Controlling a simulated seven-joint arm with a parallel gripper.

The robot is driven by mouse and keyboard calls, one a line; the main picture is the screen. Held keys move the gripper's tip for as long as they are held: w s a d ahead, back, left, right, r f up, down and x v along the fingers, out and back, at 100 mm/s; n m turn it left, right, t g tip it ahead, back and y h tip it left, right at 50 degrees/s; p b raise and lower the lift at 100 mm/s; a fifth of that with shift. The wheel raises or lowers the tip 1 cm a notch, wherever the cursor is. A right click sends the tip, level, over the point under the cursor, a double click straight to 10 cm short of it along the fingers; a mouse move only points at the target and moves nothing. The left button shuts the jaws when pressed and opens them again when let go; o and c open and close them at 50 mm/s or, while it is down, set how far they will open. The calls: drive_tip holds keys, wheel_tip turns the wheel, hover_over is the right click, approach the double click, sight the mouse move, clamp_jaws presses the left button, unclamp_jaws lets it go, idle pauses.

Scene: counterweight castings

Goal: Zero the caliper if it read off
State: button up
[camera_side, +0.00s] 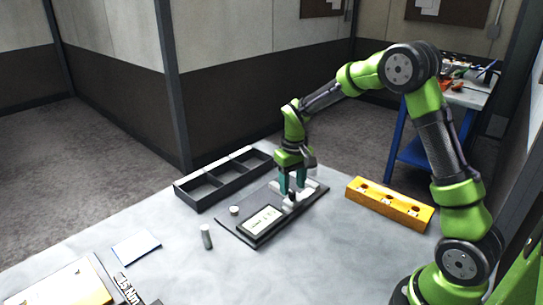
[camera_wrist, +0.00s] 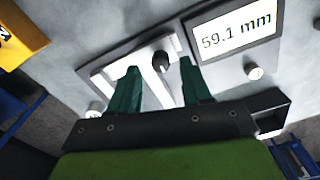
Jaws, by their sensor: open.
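The caliper (camera_side: 249,237) is a dark plate with a light display (camera_side: 262,220) and pale metal parts at its far end. In the wrist view the display (camera_wrist: 234,34) reads 59.1 mm. A small round pale button (camera_wrist: 253,72) sits beside the display; it also shows in the side view (camera_side: 234,210). My gripper (camera_side: 292,190) is over the far end of the plate, pointing down. In the wrist view its teal fingers (camera_wrist: 160,66) are open on either side of a small dark knob (camera_wrist: 162,61) on the pale part. I cannot tell whether they touch anything.
A black tray with compartments (camera_side: 196,204) lies behind the caliper. A yellow block with holes (camera_side: 390,204) lies to the right. A short grey cylinder (camera_side: 206,237) stands left of the plate.

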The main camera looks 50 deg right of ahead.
wheel_tip(320, 180, up, 15)
idle(0.3)
drive_tip(key=shift+r, duration=0.1)
drive_tip(key=s+a+r+t+y, duration=0.1)
drive_tip(key=s+a+t, duration=0.2)
drive_tip(key=s, duration=0.6)
drive_tip(key=s+a+r+m+t+y, duration=0.1)
drive_tip(key=s+a+t, duration=0.3)
drive_tip(key=s+a, duration=0.4)
drive_tip(key=shift+s+a, duration=0.15)
drive_tip(key=shift+s, duration=1.1)
